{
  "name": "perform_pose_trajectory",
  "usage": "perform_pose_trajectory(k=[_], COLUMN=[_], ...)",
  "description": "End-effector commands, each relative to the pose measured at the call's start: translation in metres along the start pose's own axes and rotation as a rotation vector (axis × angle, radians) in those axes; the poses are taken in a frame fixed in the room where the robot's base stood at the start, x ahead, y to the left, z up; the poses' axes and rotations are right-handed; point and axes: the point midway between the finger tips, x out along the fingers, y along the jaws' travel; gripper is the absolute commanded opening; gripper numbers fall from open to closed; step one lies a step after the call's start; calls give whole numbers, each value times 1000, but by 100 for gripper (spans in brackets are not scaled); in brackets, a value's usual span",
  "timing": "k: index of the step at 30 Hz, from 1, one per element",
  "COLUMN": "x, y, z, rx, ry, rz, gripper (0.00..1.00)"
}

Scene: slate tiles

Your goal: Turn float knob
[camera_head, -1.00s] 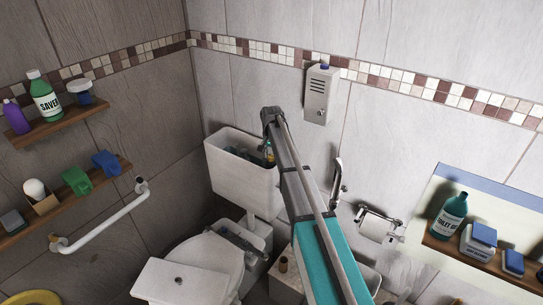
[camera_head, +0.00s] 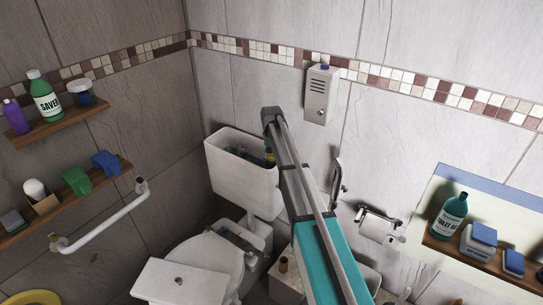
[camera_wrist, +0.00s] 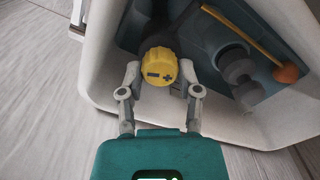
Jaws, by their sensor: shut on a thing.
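The float knob (camera_wrist: 158,67) is yellow and ribbed, with minus and plus marks on its face. It sits inside the open toilet tank (camera_wrist: 100,88), near one wall, in the wrist view. My gripper (camera_wrist: 160,73) has one finger on each side of the knob and is shut on it. In the head view the white tank (camera_head: 243,182) stands open against the tiled wall. My arm reaches over its right end and hides part of the inside; a small bit of yellow (camera_head: 269,156) shows beside the arm.
Inside the tank are a yellow rod (camera_wrist: 238,34) with an orange end (camera_wrist: 287,74) and a grey cylindrical part (camera_wrist: 238,68). The tank lid (camera_head: 180,281) lies across the toilet bowl. A grey wall box (camera_head: 320,95) hangs above and right of the arm.

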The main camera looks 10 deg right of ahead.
Motion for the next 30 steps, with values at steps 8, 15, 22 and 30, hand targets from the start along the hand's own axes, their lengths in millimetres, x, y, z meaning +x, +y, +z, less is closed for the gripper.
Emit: perform_pose_trajectory(k=[8,15,22,30], x=[0,0,0,0], y=[0,0,0,0], z=[1,1,1,2], rx=[-263,-473,-614,-684], ry=[-2,-2,-2,-3], rz=[1,1,1,1], gripper=[0,0,0,0])
